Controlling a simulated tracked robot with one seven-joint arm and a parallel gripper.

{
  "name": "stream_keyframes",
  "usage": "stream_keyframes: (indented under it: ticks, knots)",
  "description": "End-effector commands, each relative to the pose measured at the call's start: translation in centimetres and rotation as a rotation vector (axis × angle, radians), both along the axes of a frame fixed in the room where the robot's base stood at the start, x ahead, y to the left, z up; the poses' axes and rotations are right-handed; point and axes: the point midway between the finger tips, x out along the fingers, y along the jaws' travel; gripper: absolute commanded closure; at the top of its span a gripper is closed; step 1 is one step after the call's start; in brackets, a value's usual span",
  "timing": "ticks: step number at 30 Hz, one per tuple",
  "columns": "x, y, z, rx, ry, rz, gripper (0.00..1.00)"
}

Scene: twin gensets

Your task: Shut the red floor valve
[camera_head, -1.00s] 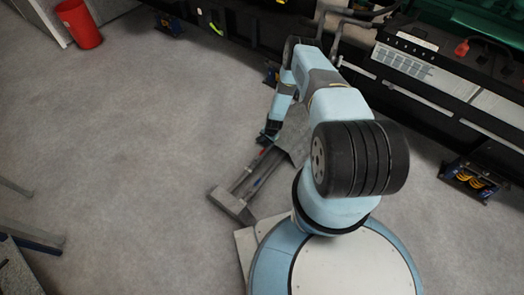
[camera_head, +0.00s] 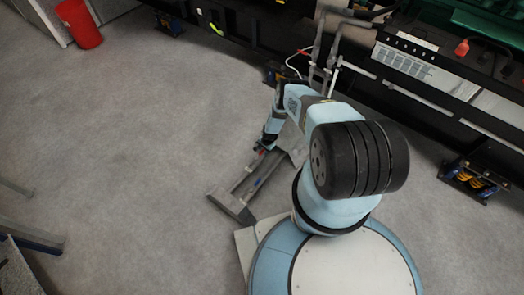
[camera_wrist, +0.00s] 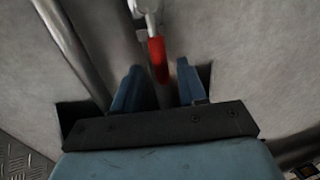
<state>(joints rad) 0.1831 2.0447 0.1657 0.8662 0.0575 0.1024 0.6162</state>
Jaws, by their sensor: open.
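The red valve lever (camera_wrist: 157,56) shows in the wrist view, running from a pale metal fitting (camera_wrist: 147,8) at the top edge down to between my fingertips. My gripper (camera_wrist: 158,68) is open, with one blue finger on each side of the lever and a gap visible on both sides. I cannot tell how far the lever lies below the fingertips. In the head view my gripper (camera_head: 266,141) is low over the pipe assembly on the floor, with a small bit of red (camera_head: 259,148) beside it. The rest of the valve is hidden there.
A grey floor channel (camera_head: 232,204) with pipes lies just in front of my base. A metal pipe (camera_wrist: 72,50) runs along the left in the wrist view. A genset skid (camera_head: 420,98) stands behind.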

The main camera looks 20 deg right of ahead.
Motion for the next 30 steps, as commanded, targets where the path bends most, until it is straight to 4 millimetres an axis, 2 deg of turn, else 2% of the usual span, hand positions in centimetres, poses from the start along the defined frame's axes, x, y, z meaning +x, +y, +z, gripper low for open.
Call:
stream_keyframes:
  ticks: [13, 25, 30]
  knots:
    - [0.09, 0.04, -0.46, 0.0, 0.0, 0.0, 0.59]
    - [0.09, 0.0, -0.46, -0.001, 0.0, -0.001, 0.98]
    - [0.06, -0.02, -0.47, -0.001, 0.0, -0.001, 1.0]
